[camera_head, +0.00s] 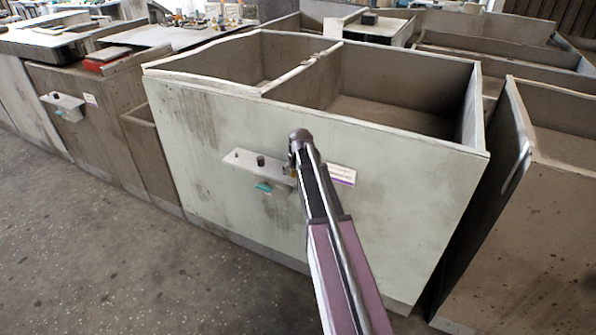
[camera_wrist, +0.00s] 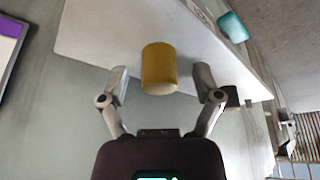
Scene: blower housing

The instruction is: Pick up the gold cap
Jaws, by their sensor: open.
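In the wrist view, the gold cap (camera_wrist: 159,68) is a short yellow-gold cylinder on the pale panel plate (camera_wrist: 110,35). My gripper (camera_wrist: 160,82) is open, with one finger on each side of the cap and a gap visible on both sides. The fingertips reach about as far as the cap's near end. In the head view, my arm reaches to the plate (camera_head: 240,165) on the front of the pale housing (camera_head: 200,135). There the cap is mostly hidden behind my arm's end, and the gripper's fingers cannot be made out.
A purple-and-white label (camera_head: 342,175) is right of the plate. The housing has open bins on top (camera_head: 390,85). Open floor (camera_head: 110,250) lies in front.

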